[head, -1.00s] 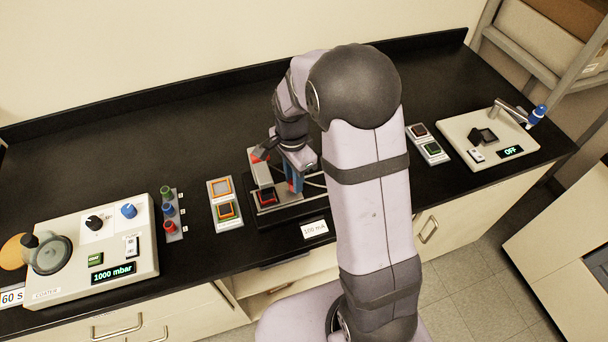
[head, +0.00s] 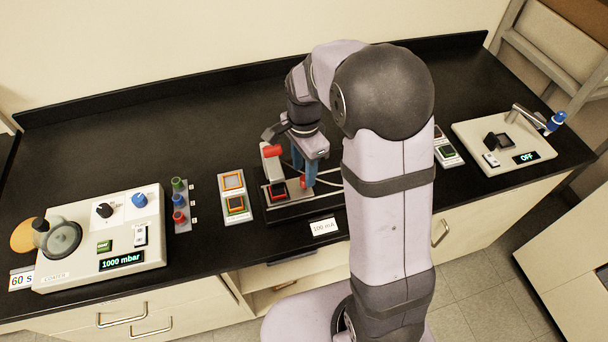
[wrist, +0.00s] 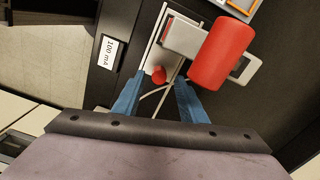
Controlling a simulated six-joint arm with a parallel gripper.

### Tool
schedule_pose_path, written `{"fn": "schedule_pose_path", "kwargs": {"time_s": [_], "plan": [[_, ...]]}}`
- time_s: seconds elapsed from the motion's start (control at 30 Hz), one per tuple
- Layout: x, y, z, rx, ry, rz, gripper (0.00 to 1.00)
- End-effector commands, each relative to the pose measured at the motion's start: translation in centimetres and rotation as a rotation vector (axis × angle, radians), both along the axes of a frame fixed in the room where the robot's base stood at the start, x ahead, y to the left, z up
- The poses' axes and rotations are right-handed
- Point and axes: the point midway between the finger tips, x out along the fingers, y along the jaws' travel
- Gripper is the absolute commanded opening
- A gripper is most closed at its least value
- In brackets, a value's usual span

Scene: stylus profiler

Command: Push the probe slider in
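The probe slider's small red knob (wrist: 158,74) sits on thin pale rails in the wrist view, and it also shows low beside my fingers in the head view (head: 303,182). My gripper (wrist: 158,80) is open, its two blue fingers apart with the knob between their tips. I cannot tell whether either finger touches it. In the head view my gripper (head: 303,180) points down over the right part of the profiler's black base (head: 282,214). A grey upright with a large red cylinder (wrist: 222,50) stands close to the right finger in the wrist view. The slider's body is partly hidden.
A "100 mA" label (head: 324,226) lies in front of the base. A plate with orange-framed squares (head: 234,209) is to its left, then colored knobs (head: 179,201) and a coater (head: 101,241). An "OFF" device (head: 502,143) is at right. The rear bench is clear.

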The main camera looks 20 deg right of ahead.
Motion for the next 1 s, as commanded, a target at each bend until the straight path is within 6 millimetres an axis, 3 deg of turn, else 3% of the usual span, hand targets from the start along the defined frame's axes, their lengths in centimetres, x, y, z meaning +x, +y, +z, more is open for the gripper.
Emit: {"fn": "schedule_pose_path", "kwargs": {"time_s": [0.2, 0.37, 1.0], "plan": [[0.1, 0.1, 2.8, 0.0, -0.005, 0.0, 0.38], [0.0, 0.1, 4.0, 0.001, -0.002, 0.0, 0.38], [0.0, 0.1, 4.3, 0.0, 0.0, 0.0, 0.38]]}}
